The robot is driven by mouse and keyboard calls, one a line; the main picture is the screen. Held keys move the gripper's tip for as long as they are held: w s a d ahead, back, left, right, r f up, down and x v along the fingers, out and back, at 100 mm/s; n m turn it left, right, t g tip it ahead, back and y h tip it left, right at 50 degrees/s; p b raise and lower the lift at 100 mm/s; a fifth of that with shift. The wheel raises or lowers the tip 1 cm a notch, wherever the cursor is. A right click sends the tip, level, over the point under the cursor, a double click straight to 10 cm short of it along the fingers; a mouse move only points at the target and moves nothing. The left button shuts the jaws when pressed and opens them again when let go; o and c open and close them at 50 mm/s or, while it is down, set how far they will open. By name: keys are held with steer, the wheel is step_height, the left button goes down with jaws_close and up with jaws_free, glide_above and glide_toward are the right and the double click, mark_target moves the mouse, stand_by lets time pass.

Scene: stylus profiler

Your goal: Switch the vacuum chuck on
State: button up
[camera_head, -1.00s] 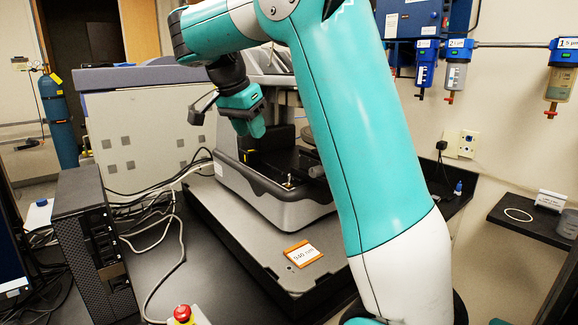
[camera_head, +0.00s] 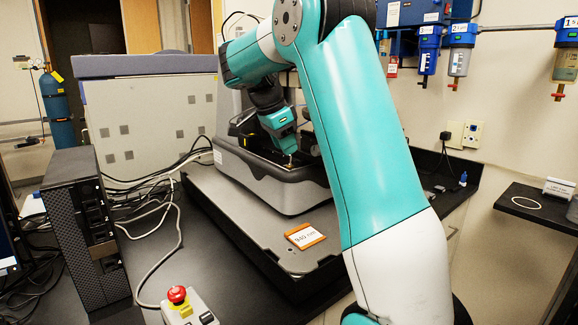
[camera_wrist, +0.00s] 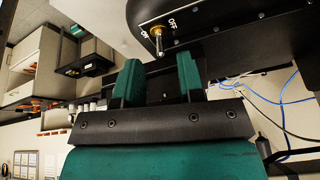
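The vacuum chuck switch (camera_wrist: 157,40) is a small metal toggle with a brass collar on the dark profiler base. In the wrist view, ON is printed left of it and OFF right of it; I cannot tell which way the lever leans. My gripper (camera_wrist: 160,72) is open, its two green fingers apart and nothing between them. The lever shows just beyond the fingertips, between their lines, with no visible contact. In the head view, my gripper (camera_head: 283,138) hangs at the front corner of the stylus profiler (camera_head: 262,186), close above the small toggle.
A red emergency stop button (camera_head: 177,295) is at the front. A black computer tower (camera_head: 85,225) and loose cables are at left. Blue cables (camera_wrist: 285,105) show at right in the wrist view.

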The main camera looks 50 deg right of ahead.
mark_target(290, 159)
steer(key=shift+x, duration=1.85)
jaws_close()
steer(key=shift+f+b, duration=0.1)
steer(key=shift+b, duration=0.4)
